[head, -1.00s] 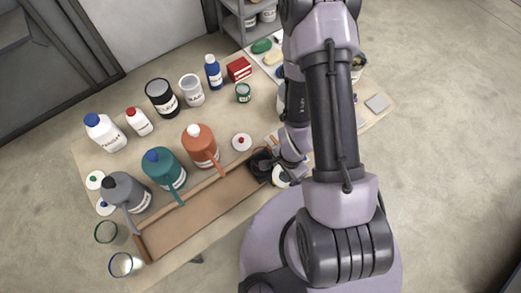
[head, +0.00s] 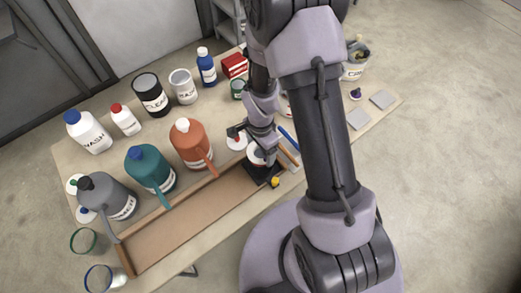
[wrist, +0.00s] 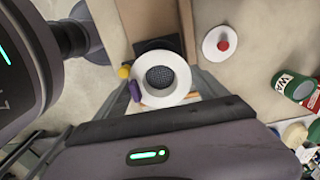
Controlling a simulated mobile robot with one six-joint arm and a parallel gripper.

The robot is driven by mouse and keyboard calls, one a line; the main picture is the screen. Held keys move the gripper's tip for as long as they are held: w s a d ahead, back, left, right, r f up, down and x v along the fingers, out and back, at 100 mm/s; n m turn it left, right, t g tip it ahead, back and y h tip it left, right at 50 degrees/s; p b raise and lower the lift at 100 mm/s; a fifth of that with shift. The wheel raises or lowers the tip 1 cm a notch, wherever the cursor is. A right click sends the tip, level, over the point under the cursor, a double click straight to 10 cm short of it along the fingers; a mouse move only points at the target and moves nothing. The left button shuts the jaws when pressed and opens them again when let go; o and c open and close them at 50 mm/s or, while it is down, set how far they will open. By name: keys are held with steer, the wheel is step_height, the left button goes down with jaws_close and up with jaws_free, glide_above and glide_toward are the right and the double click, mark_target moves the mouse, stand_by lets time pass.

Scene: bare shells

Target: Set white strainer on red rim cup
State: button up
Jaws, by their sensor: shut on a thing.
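The white strainer (wrist: 181,91), a white ring with a dark mesh middle, shows in the wrist view in front of my gripper. In the head view the white strainer (head: 256,152) is partly covered by my wrist, over or beside a black square piece (head: 262,173). I cannot make out a red rim cup. Two clear cups stand at the left, one with a green rim (head: 83,241) and one with a blue rim (head: 98,279).
A long brown tray (head: 190,222) runs along the front of the table. Orange, teal and grey jugs stand behind it. A white lid with a red knob (wrist: 223,44) lies beside the strainer. Small yellow (wrist: 124,72) and purple (wrist: 135,91) items are close to it.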

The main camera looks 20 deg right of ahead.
steer(key=shift+w+f, duration=0.1)
steer(key=shift+f, duration=0.3)
steer(key=shift+f+b, duration=0.25)
steer(key=shift+b, duration=0.05)
steer(key=o, duration=1.2)
steer(key=shift+o, duration=0.2)
steer(key=shift+r+p, duration=0.45)
steer(key=shift+p, duration=0.1)
step_height(320, 180, up, 13)
steer(key=p, duration=0.3)
step_height(320, 180, up, 10)
steer(key=n+t, duration=0.2)
steer(key=n, duration=0.1)
glide_above(260, 151)
steer(key=s, duration=0.1)
steer(key=s+a+r+n+t+y, duration=0.1)
steer(key=s+a+r+n+t, duration=0.1)
steer(key=s+r, duration=0.4)
steer(key=s+a+r+n+t+y, duration=0.1)
steer(key=s+r+n, duration=0.4)
steer(key=r, duration=0.3)
steer(key=shift+s+a+t, duration=0.4)
steer(key=shift+s, duration=0.05)
